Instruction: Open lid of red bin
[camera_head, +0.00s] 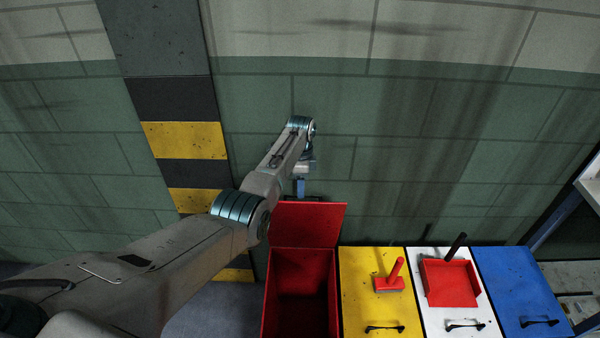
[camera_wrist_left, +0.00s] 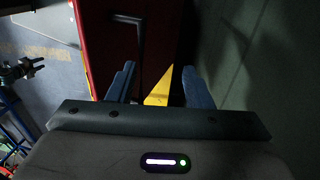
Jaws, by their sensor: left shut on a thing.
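The red bin (camera_head: 300,290) stands at the left end of a row of bins, and its dark red inside shows from above. Its red lid (camera_head: 308,224) is raised and stands tilted up at the back, near the wall. My left gripper (camera_head: 301,188) is at the lid's top edge, shut on the lid's black handle. In the left wrist view the blue fingers (camera_wrist_left: 160,87) are on either side of the black handle (camera_wrist_left: 140,45), in front of the red lid (camera_wrist_left: 105,40). The exact contact is partly hidden.
To the right stand a yellow bin (camera_head: 355,300) with a red brush (camera_head: 390,280), a white bin (camera_head: 430,318) with a red dustpan (camera_head: 450,282), and a blue bin (camera_head: 515,285), all with lids down. A green block wall (camera_head: 420,130) is close behind.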

